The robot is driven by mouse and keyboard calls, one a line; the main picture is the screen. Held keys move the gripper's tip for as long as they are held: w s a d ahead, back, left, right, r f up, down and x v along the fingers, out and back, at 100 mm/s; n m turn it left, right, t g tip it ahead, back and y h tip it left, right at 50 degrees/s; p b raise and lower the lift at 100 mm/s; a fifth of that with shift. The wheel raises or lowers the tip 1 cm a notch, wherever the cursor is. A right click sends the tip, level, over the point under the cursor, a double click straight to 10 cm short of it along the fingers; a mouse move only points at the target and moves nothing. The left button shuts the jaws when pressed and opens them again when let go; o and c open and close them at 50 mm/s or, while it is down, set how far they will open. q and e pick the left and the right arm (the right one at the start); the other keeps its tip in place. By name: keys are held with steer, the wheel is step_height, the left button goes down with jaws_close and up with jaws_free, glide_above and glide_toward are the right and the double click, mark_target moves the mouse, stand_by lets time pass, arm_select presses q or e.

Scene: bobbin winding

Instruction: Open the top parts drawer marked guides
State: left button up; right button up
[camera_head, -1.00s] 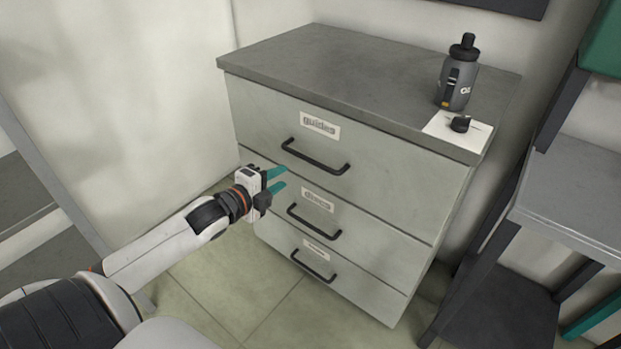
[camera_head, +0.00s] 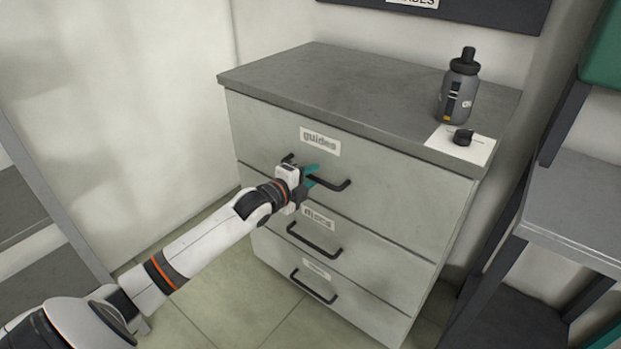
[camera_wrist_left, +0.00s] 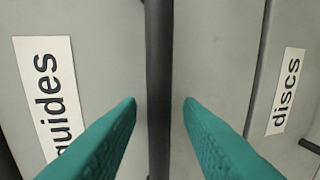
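The top drawer (camera_head: 262,135) of the grey cabinet carries a label reading guides (camera_head: 320,142) and is closed. Its dark bar handle (camera_head: 336,186) is partly hidden behind my left gripper (camera_head: 311,176). In the left wrist view, the handle (camera_wrist_left: 159,60) runs upright through the gap between the two teal fingers of the left gripper (camera_wrist_left: 160,105). The fingers stand apart, one on each side of the bar, with a visible gap to it. The guides label (camera_wrist_left: 48,95) also shows there on the left. My right gripper is not in view.
Two closed drawers sit below; the middle one is marked discs (camera_head: 318,217). A dark bottle (camera_head: 459,92) and a small black knob (camera_head: 463,137) on a white card stand on the cabinet top (camera_head: 350,85). A grey shelf unit (camera_head: 570,205) stands to the right.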

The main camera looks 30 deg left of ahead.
arm_select(q)
steer(key=shift+w, duration=0.25)
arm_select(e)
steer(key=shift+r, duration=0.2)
arm_select(q)
jaws_close()
